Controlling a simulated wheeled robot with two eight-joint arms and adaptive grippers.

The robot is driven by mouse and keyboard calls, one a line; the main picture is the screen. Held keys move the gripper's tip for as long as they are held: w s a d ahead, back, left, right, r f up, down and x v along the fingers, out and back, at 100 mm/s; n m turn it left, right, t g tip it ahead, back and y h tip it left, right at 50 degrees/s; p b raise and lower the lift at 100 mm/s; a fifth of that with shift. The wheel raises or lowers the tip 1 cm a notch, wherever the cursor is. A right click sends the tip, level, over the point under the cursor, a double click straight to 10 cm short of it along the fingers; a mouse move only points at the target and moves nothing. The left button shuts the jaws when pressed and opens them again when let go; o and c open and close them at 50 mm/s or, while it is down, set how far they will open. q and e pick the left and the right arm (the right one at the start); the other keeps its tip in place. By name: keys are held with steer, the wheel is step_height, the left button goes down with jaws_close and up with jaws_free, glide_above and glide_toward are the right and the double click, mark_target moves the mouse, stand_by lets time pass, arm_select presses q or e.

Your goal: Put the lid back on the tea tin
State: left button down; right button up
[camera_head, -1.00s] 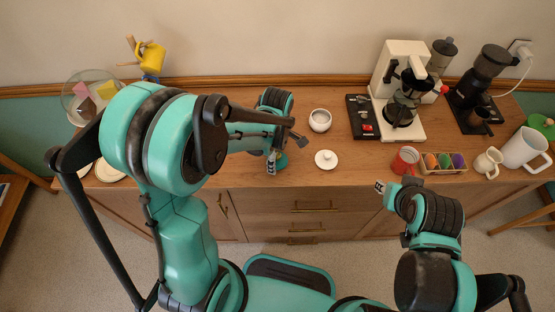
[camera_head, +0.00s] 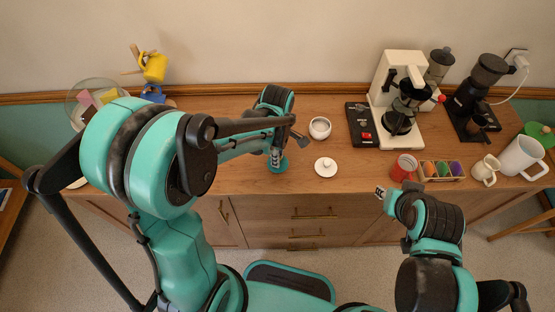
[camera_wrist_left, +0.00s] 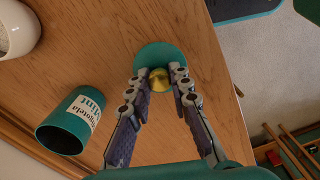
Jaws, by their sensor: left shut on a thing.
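My left gripper (camera_wrist_left: 160,95) is shut on the gold knob (camera_wrist_left: 159,80) of the round teal lid (camera_wrist_left: 157,54). In the head view the lid (camera_head: 278,167) is near the counter's front edge, under my left gripper (camera_head: 275,159). I cannot tell whether it touches the wood.
A white pot (camera_head: 320,127) and its white lid (camera_head: 326,167) are right of my left gripper. A red mug (camera_head: 404,167), a coffee machine (camera_head: 391,85) and a tray of coloured cups (camera_head: 441,170) are further right. Wood between tin and lid is bare.

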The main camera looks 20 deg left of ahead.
arm_select(q)
steer(key=s+d+r+p, duration=0.2)
steer(key=s+d+r, duration=0.35)
steer(key=d, duration=0.35)
steer(key=w+a+r+n+p, duration=0.2)
steer(key=w+a+r+p, duration=0.1)
steer(key=w+r+p, duration=0.55)
steer(key=w+a+n+p, duration=0.3)
steer(key=w+a+p, duration=0.2)
steer(key=w+a, duration=0.6)
steer(key=shift+w+d+f+b, duration=0.15)
steer(key=shift+f+b, duration=0.3)
steer(key=shift+f, duration=0.55)
steer(key=shift+w+d+f+b, duration=0.1)
steer(key=shift+f+b, duration=0.4)
steer(key=shift+f, duration=0.45)
steer(key=shift+w+d+f+b, duration=0.15)
steer(key=shift+f+b, duration=0.3)
steer(key=shift+f, duration=0.55)
steer(key=shift+f+b, duration=0.5)
steer(key=shift+f, duration=0.1)
steer(key=shift+r+b, duration=0.1)
steer(key=shift+b, duration=0.3)
steer(key=shift+f+b, duration=0.25)
steer(key=shift+b, duration=0.25)
